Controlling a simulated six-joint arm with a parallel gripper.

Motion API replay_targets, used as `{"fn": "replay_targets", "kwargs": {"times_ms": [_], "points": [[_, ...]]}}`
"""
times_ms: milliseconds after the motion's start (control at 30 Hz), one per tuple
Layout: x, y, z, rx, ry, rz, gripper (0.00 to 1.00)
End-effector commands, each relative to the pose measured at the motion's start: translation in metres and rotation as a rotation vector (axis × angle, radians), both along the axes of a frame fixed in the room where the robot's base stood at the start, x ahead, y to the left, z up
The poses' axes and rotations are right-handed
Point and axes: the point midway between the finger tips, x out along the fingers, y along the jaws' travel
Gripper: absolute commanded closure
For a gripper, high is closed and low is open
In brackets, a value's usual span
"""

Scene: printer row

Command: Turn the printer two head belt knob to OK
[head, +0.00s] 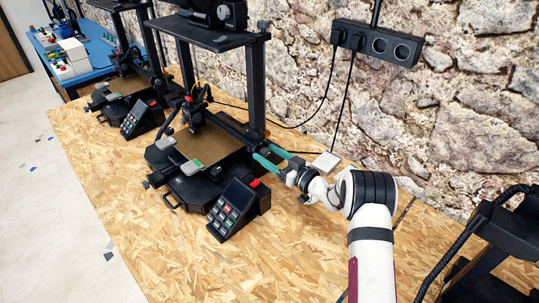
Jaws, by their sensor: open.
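A black 3D printer (205,185) stands in the middle of the wooden bench, with a tan bed and a tall gantry. I take it for printer two, but no number on it is readable. My gripper (262,153) has teal fingers and is open. It reaches in from the right, with its fingertips by the foot of the printer's right upright (258,95). The head belt knob and its OK mark cannot be made out; the fingers may cover them. I cannot tell whether the fingers touch the printer.
A keypad panel (238,208) stands at the printer's front right. Another printer (125,100) is further left, and part of one (500,235) is at the right edge. Cables hang from the wall socket strip (376,43). The front bench is clear.

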Motion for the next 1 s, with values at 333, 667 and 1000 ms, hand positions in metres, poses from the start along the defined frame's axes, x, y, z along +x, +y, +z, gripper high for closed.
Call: {"fn": "replay_targets", "kwargs": {"times_ms": [333,667,1000], "points": [[-0.0003,-0.0002,0.0001,-0.001,-0.001,0.000,0.87],[-0.0006,-0.0003,0.0000,-0.006,-0.006,0.001,1.00],[-0.0009,-0.0003,-0.0002,-0.115,-0.115,0.001,1.00]]}}
